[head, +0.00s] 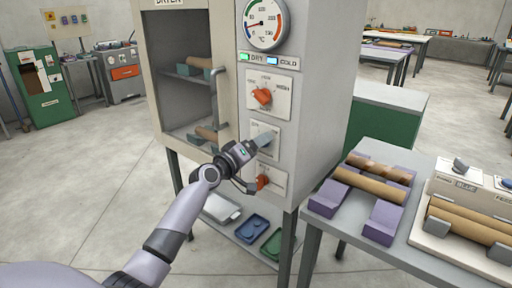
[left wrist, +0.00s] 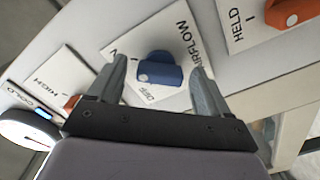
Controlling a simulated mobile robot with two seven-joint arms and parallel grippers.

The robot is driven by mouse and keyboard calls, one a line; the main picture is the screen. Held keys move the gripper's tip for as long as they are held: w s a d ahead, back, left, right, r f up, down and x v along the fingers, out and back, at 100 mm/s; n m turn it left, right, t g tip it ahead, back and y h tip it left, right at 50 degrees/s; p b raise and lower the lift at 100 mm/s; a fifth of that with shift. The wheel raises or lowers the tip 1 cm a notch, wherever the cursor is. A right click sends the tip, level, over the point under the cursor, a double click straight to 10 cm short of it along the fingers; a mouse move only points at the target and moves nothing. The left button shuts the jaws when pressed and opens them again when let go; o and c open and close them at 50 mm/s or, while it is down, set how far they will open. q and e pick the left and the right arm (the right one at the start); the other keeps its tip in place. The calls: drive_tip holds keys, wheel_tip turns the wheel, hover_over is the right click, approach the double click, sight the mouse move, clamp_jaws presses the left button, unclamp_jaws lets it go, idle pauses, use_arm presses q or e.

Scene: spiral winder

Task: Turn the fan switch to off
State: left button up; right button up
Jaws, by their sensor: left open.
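The fan switch appears to be the blue knob (left wrist: 160,72) on a white plate marked AIRFLOW and OFF, in the left wrist view. My left gripper (left wrist: 157,66) is open, with one finger on each side of the knob. I cannot tell whether either finger touches it. In the head view my left gripper (head: 265,141) is at the middle plate (head: 259,127) on the front of the grey dryer (head: 306,120) and hides the knob. Which way the knob points is not clear. My right gripper is not in view.
An orange knob (head: 262,96) sits above the middle plate and another orange knob (head: 263,182) below it. The dryer's open chamber (head: 165,75) is to the left. A table (head: 425,160) with purple cradles (head: 385,220) and brown tubes (head: 370,186) stands to the right.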

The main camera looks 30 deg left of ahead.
use_arm(q)
drive_tip(key=c, duration=1.1)
drive_tip(key=shift+o, duration=0.3)
drive_tip(key=shift+n, duration=0.5)
drive_tip(key=shift+n+p, duration=2.65)
drive_tip(key=shift+n, duration=4.85)
